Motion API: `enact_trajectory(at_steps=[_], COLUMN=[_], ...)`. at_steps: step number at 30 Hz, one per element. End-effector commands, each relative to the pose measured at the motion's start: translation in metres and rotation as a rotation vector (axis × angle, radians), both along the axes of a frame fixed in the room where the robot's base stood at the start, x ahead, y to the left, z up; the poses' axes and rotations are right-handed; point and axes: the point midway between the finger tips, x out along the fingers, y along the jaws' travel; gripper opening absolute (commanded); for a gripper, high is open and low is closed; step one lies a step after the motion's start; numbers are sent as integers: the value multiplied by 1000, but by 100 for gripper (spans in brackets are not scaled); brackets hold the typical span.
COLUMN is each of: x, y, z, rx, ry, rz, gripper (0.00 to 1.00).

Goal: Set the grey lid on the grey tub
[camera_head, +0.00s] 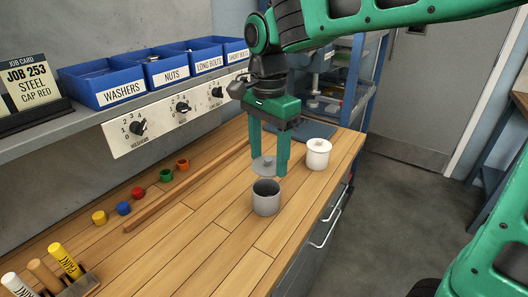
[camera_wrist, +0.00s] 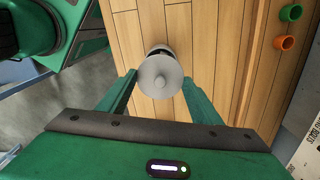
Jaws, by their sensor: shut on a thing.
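The grey tub (camera_head: 266,203) stands upright and open on the wooden bench, its dark inside showing. My gripper (camera_head: 268,163) is shut on the grey lid (camera_head: 262,165), a flat round disc with a small knob. The lid is held up near the tub, apart from it in the head view. In the wrist view the lid (camera_wrist: 160,80) sits between the fingers and hides most of the tub (camera_wrist: 161,48), with only part of its rim showing past the lid.
A white lidded pot (camera_head: 318,152) stands close to the right of my gripper. A wooden strip (camera_head: 188,186) runs along the bench at left, with small coloured caps (camera_head: 123,208) beyond it. A marker holder (camera_head: 80,288) is at front left. Blue bins (camera_head: 115,84) line the shelf.

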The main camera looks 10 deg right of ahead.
Motion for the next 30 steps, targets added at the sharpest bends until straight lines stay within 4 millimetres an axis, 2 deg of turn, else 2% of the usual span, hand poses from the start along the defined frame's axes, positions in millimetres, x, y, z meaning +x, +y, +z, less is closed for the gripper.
enact_trajectory(at_steps=[11,30], x=[-1,-1], y=[5,6], z=[-3,-42], rx=[0,0], ry=[1,0], rz=[9,10], gripper=[37,37])
